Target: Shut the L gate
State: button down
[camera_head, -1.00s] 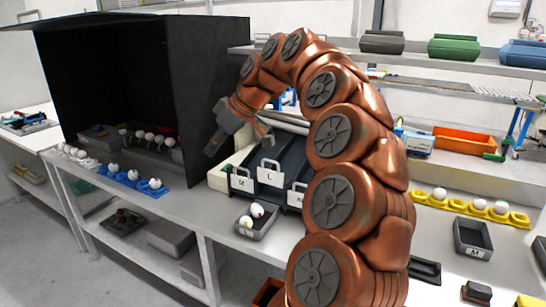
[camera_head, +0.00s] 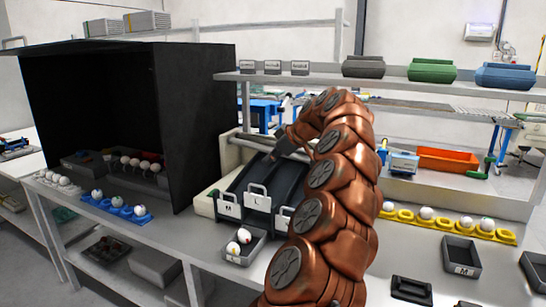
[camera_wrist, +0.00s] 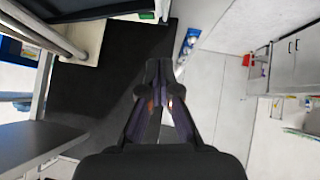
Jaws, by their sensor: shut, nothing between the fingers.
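The L gate (camera_head: 258,199) is a light plate with a handle at the lower front of the dark sloping chute (camera_head: 273,178). Its plate sits higher than the M gate (camera_head: 229,205) on its left and the gate on its right (camera_head: 283,216), which my arm partly hides. My gripper (camera_head: 274,157) is above the upper part of the chute, behind the L gate and apart from it. In the wrist view my gripper (camera_wrist: 158,70) is shut and empty; no gate can be made out there.
A grey tray (camera_head: 253,250) with two eggs stands in front of the gates. A large black box (camera_head: 188,125) stands left of the chute. Blue (camera_head: 127,211) and yellow (camera_head: 447,225) egg holders lie on the table. A shelf (camera_head: 400,82) runs behind.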

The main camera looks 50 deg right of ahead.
jog(key=p+x, duration=0.2)
jog(key=x, duration=0.4)
send_over(255, 200)
jog(key=s, duration=0.2)
jog(key=shift+d+f+p, duration=0.15)
jog(key=shift+f+p, duration=0.2)
jog(key=shift+f, duration=1.85)
jog(key=shift+f, duration=0.1)
notch_tip(255, 200, down, 6)
jog(key=b, duration=0.7)
jog(key=shift+f, duration=0.4)
